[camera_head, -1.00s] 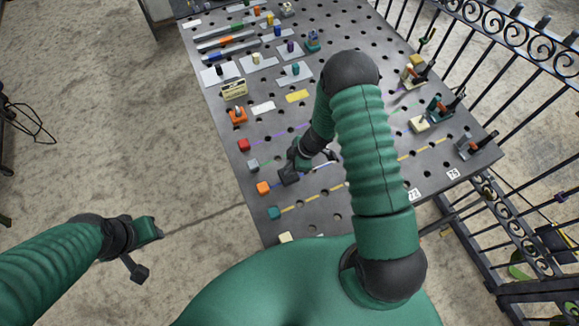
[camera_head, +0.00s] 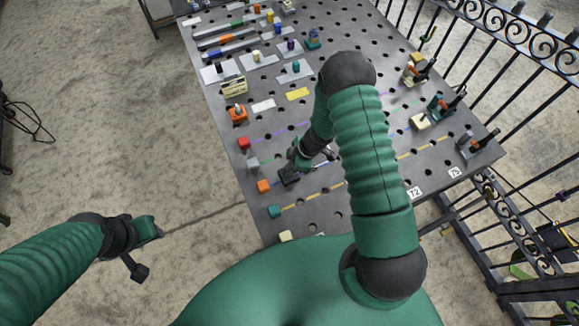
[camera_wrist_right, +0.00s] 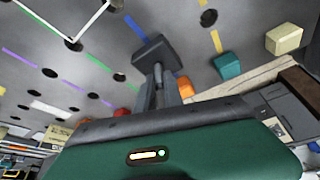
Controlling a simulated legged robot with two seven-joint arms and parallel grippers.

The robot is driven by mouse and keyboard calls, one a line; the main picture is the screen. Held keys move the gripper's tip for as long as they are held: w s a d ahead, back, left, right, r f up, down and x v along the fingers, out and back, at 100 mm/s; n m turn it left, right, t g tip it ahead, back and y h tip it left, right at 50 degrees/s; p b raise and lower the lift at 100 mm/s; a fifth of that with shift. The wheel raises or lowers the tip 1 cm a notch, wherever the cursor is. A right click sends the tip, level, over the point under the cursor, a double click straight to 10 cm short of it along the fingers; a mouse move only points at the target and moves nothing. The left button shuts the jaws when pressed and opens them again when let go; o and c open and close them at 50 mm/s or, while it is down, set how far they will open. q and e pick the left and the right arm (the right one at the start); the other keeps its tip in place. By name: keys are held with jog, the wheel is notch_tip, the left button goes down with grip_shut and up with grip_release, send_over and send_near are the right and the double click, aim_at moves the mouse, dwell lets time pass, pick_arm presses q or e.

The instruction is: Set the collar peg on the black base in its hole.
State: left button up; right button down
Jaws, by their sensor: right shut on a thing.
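My right gripper (camera_head: 290,176) is low over the board's near left part, beside the orange block; it also shows in the right wrist view (camera_wrist_right: 155,52). I cannot clearly pick out the collar peg. A black peg (camera_head: 219,68) stands on a grey plate at the far left. A dark-based clamp (camera_head: 474,146) stands at the right edge. My left gripper (camera_head: 142,252) hangs off the board, apparently empty.
The dark perforated board (camera_head: 345,205) carries coloured lines. Red (camera_head: 243,142), grey (camera_head: 252,163), orange (camera_head: 264,186) and teal (camera_head: 274,211) blocks line its left edge. More clamps (camera_head: 438,106) stand at right. An iron railing (camera_head: 510,215) runs beyond it.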

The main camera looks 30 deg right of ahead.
jog(key=shift+f+b, duration=0.3)
jog(key=shift+f, duration=0.3)
jog(key=c, duration=1.4)
grip_release()
jog(key=shift+r, duration=0.1)
jog(key=v, duration=1.6)
jog(key=shift+d+r, duration=0.1)
jog(key=shift+r, duration=0.15)
